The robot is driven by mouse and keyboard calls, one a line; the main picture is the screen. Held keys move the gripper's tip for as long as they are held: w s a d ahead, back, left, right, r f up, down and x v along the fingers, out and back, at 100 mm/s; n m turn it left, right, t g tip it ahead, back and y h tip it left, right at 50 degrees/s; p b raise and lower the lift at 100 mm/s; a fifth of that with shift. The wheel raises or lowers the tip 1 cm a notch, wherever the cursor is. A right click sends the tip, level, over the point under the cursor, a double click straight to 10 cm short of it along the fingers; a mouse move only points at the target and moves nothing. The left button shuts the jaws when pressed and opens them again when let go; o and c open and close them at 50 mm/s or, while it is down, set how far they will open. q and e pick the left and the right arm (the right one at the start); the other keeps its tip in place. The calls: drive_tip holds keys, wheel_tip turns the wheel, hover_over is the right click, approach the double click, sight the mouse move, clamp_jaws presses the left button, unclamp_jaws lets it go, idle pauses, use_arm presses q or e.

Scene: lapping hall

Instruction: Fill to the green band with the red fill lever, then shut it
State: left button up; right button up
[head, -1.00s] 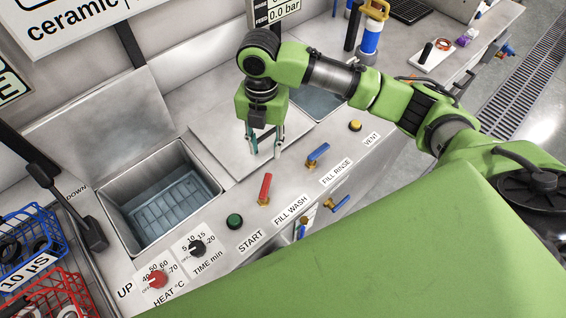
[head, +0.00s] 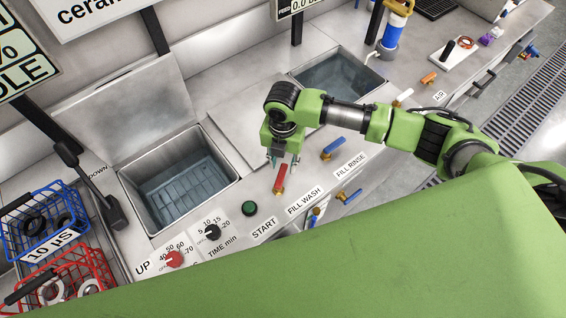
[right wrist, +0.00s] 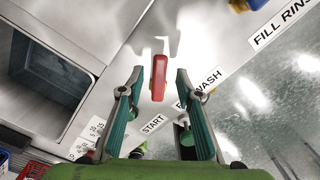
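The red fill lever (head: 280,178) stands on the sloped front panel, beside the FILL WASH label, and also shows in the right wrist view (right wrist: 158,77). My right gripper (head: 283,161) is just above and behind it. In the right wrist view my gripper (right wrist: 160,73) is open, its two teal fingers apart with the lever in the gap between them; I cannot see contact. The open wash tank (head: 197,210) is at left with a grid at its bottom; its water level is hard to tell. No green band is distinguishable. My left gripper is not in view.
Heat (head: 174,259) and time (head: 213,232) knobs sit left. A second tank (head: 345,75) is behind. Blue (head: 38,225) and red (head: 70,275) baskets stand at far left.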

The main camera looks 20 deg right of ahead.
drive_tip(key=shift+f, duration=1)
